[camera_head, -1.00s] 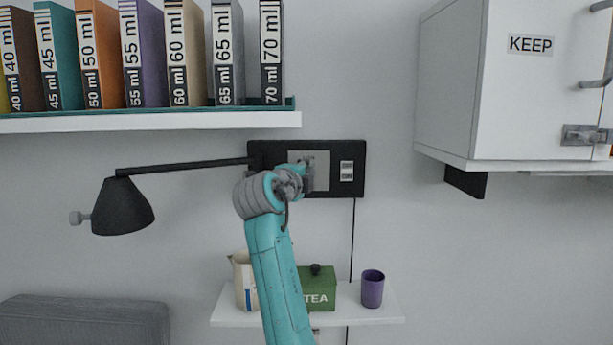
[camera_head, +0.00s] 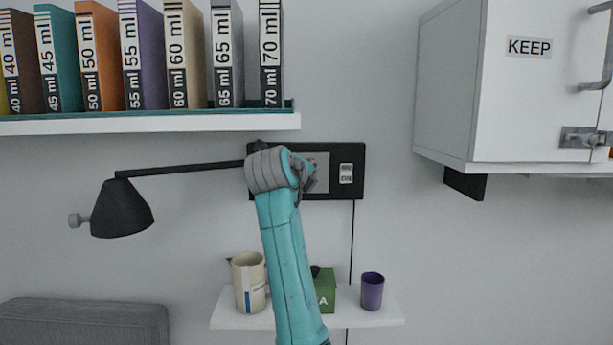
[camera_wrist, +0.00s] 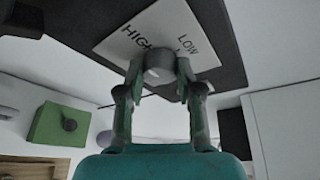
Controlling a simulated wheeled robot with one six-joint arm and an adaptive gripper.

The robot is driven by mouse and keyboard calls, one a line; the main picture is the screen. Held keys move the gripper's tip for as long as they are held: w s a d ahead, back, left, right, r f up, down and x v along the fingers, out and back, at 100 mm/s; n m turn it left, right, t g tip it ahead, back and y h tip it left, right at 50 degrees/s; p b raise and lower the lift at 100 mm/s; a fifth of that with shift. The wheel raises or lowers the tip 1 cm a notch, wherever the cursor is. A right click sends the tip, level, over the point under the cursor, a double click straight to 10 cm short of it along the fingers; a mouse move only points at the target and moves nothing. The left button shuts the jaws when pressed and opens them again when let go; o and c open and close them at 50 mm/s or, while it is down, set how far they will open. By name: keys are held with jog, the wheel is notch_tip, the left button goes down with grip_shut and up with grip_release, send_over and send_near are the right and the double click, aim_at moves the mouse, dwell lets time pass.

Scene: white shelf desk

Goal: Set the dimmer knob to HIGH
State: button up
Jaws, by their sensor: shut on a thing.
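The dimmer knob (camera_wrist: 159,68) is a round grey knob on a white plate (camera_wrist: 122,42) in the wrist view. The plate carries the words HIGH and LOW and sits on a dark panel (camera_wrist: 221,35). My gripper (camera_wrist: 160,78) is shut on the knob, one finger on each side of it. In the head view the dark panel (camera_head: 357,148) is on the wall and my arm covers part of the plate (camera_head: 322,158). The knob is hidden there behind my wrist. I cannot make out a pointer mark on the knob.
A black lamp (camera_head: 122,208) on a long arm reaches in from the left of the panel. Below, a small white shelf (camera_head: 390,317) holds a jug (camera_head: 248,285), a green tea box (camera_head: 327,290) and a purple cup (camera_head: 372,291). A white cabinet (camera_head: 448,90) hangs at right.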

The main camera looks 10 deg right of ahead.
dwell(0.3)
jog(key=o, duration=1.2)
jog(key=shift+f, duration=0.1)
jog(key=shift+c, duration=0.2)
jog(key=v, duration=1.2)
